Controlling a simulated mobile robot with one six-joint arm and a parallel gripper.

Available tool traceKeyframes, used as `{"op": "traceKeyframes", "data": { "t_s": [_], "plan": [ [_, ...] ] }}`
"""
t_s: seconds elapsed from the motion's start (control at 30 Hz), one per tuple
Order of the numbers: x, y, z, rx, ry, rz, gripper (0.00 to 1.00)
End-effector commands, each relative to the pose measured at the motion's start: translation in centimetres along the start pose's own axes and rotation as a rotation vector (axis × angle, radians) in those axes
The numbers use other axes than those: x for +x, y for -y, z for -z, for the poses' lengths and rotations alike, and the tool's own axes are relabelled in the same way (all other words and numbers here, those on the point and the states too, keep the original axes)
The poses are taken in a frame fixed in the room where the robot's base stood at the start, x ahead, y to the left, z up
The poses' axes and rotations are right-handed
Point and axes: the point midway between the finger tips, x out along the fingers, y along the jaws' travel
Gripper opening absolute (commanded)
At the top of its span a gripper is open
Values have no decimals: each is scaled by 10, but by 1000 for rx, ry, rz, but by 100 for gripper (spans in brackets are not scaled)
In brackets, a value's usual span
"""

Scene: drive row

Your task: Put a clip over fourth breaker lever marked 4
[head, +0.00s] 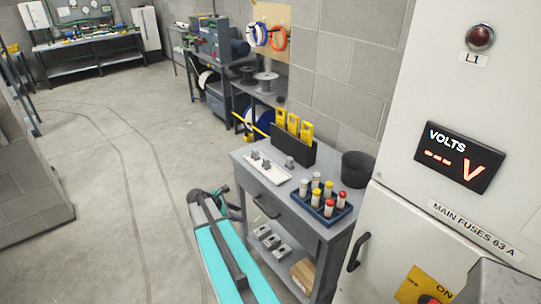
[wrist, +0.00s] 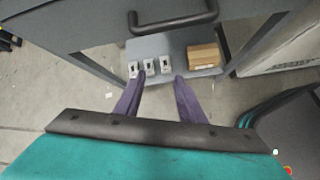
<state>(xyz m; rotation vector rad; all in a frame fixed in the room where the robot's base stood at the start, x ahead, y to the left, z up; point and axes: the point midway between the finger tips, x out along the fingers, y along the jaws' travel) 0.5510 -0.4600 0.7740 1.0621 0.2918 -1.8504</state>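My gripper (wrist: 159,79) shows in the wrist view with its two purple fingers spread apart and nothing between them. It is in front of the grey cart (head: 305,225), below the drawer handle (wrist: 174,20). In the head view, my teal arm hides most of the gripper. On the cart top, a white tray (head: 258,178) holds small grey pieces (head: 257,157); I cannot tell whether they are clips. Another grey piece (head: 290,162) is at the tray's right end. No breaker lever marked 4 can be made out in either view.
The cart also carries a blue rack (head: 318,206) of capped cylinders, a black bin (head: 357,169) and a black holder with yellow items (head: 293,124). Its lower shelf has grey devices (wrist: 149,67) and a cardboard box (wrist: 203,56). A white cabinet (head: 395,235) stands right.

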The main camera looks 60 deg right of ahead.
Motion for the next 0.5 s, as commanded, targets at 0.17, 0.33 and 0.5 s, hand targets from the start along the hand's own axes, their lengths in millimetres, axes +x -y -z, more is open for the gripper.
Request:
{"op": "traceKeyframes", "data": {
  "t_s": [0.17, 0.33, 0.5],
  "plan": [
    [-12, -54, -82, -86, 93, -42, 36],
    [-21, -89, -152, -169, 180, -59, 36],
    [-22, -110, -212, -252, 263, -54, 36]
  ]
}}
